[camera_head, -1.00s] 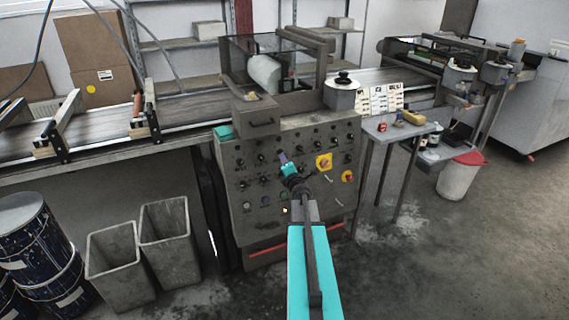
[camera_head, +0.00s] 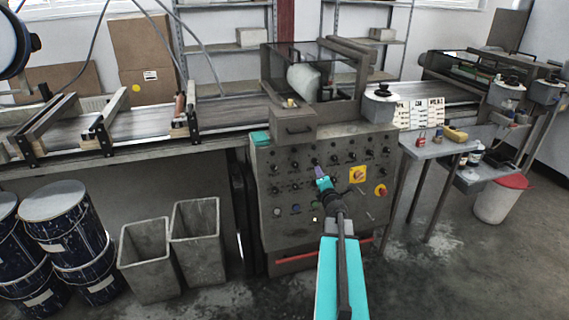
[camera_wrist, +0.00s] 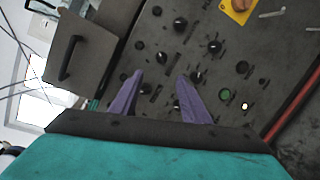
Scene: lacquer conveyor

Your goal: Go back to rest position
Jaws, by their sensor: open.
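My gripper (camera_head: 319,171) is in front of the grey control panel (camera_head: 277,167) of the lacquer conveyor machine. In the wrist view its two purple fingers (camera_wrist: 159,92) stand apart with nothing between them. Black knobs show beyond the fingertips, and I cannot tell how close the tips are to the panel face. My teal arm reaches up from the bottom of the head view.
Two grey bins (camera_head: 194,236) and several dark blue drums (camera_head: 62,217) stand at the left. The conveyor (camera_head: 230,109) runs behind. A side table (camera_head: 437,150) with small items and a red-lidded bin (camera_head: 497,202) are at the right. The floor at the lower right is clear.

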